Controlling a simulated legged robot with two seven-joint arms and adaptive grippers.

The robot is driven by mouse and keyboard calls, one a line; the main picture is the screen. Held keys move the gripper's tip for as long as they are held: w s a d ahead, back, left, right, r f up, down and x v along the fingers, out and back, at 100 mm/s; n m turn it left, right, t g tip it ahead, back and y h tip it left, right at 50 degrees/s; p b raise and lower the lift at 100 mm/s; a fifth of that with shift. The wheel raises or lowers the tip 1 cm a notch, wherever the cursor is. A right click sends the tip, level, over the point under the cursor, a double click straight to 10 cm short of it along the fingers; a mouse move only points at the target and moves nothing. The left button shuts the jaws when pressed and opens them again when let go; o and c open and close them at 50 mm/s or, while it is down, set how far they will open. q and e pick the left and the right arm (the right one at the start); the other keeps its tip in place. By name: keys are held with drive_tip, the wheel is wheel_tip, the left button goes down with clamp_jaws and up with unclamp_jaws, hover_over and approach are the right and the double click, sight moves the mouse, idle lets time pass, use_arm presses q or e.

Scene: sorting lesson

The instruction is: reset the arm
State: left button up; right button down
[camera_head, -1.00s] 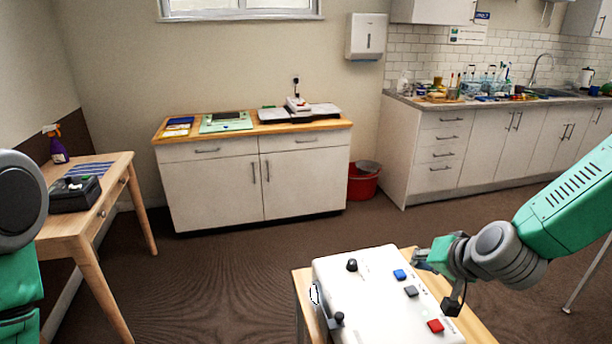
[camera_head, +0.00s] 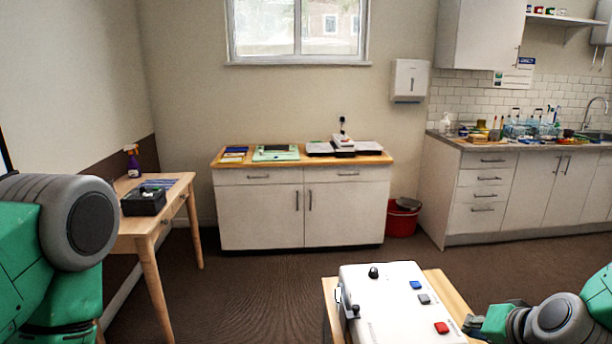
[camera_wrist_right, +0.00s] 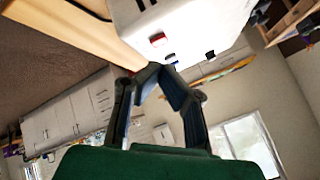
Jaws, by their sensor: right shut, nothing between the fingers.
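My right arm comes in at the lower right of the head view, and its gripper (camera_head: 476,322) is beside the right edge of a white control box (camera_head: 388,318). In the right wrist view the two dark fingers (camera_wrist_right: 154,72) meet at their tips, shut with nothing between them. The white box (camera_wrist_right: 205,22) shows beyond the fingertips there; I cannot tell the exact gap. My left arm fills the lower left of the head view as green and grey links; its gripper is out of view.
The box has black knobs and blue, grey and red buttons (camera_head: 441,328), and sits on a wooden table (camera_head: 455,294). A side table (camera_head: 150,226) with a black box (camera_head: 143,201) stands left. A cabinet (camera_head: 303,209) and red bin (camera_head: 402,220) stand behind open brown floor (camera_head: 260,290).

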use_arm(q)
wheel_tip(320, 180, down, 7)
drive_tip(key=b, duration=0.6)
drive_tip(key=shift+w+b, duration=0.35)
drive_tip(key=shift+w, duration=0.05)
use_arm(e)
drive_tip(key=s+a+f+n+g+h, duration=0.1)
drive_tip(key=s+a+f+n+g, duration=0.2)
drive_tip(key=s+f, duration=2.3)
drive_tip(key=s+n+g, duration=0.2)
drive_tip(key=n+g, duration=0.2)
drive_tip(key=g, duration=0.1)
drive_tip(key=shift+f+h, duration=0.3)
drive_tip(key=shift+f, duration=0.1)
